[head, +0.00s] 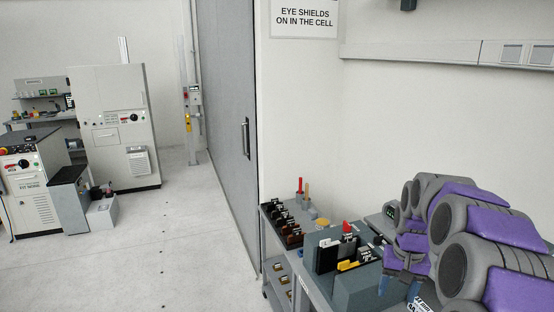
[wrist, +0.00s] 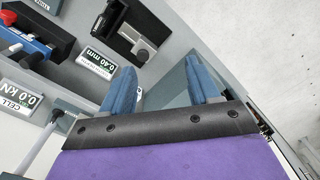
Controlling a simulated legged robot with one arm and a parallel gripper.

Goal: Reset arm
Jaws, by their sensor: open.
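My arm, grey and purple, is folded at the right of the head view. My gripper (head: 400,283) is at its lower left end, above the grey bench at the right. In the wrist view my gripper (wrist: 160,80) shows two blue fingers spread apart with nothing between them. A grey surface lies behind the fingers, and they look clear of the things on the bench.
In the wrist view a display reading 0.40 mm (wrist: 97,63) and a black tray with a metal part (wrist: 137,35) lie beyond the fingers.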

